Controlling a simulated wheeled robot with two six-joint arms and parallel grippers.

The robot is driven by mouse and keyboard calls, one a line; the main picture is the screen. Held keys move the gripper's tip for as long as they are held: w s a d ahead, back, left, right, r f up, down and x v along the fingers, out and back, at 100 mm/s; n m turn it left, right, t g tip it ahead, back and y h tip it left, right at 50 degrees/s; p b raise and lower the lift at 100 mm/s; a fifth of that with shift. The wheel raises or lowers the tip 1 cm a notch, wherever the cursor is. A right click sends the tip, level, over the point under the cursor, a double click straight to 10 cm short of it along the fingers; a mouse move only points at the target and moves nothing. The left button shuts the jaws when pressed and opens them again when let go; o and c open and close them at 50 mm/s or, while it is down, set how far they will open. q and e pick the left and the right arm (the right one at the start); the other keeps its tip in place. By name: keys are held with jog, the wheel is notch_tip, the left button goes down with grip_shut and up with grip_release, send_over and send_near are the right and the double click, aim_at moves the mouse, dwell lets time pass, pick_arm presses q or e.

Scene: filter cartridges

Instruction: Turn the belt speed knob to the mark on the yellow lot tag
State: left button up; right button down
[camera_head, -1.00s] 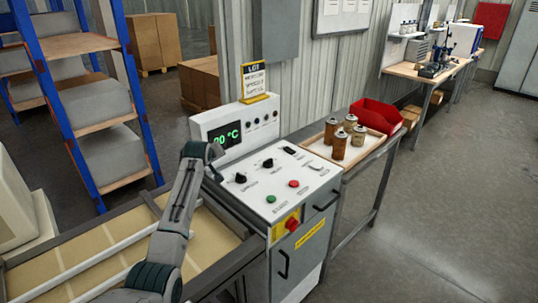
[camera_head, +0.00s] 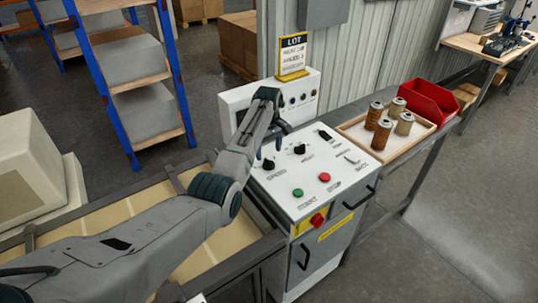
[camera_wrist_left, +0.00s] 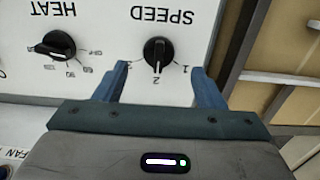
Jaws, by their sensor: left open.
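The black speed knob (camera_head: 268,164) sits at the left of the white control panel (camera_head: 310,190). In the left wrist view the speed knob (camera_wrist_left: 157,53) has its white pointer toward the 2, between marks 1 and 3. My left gripper (camera_head: 268,143) is over the panel by this knob. In the wrist view its open fingers (camera_wrist_left: 160,67) stand either side of the knob, with visible gaps; contact is not seen. The yellow-based lot tag (camera_head: 293,56) stands on top of the console; its small print is unreadable. My right gripper is out of view.
The heat knob (camera_head: 299,149) is close beside the speed knob; it also shows in the wrist view (camera_wrist_left: 56,46). Green (camera_head: 298,193) and red (camera_head: 325,177) buttons sit nearer the front. A tray of cartridges (camera_head: 363,157) and a red bin (camera_head: 430,99) stand to the right.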

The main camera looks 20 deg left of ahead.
aim_at(269, 160)
pick_arm(q)
jog(key=shift+w+f+p, duration=0.1)
jog(key=shift+f+p, duration=0.2)
jog(key=shift+f, duration=2.1)
jog(key=c, duration=1)
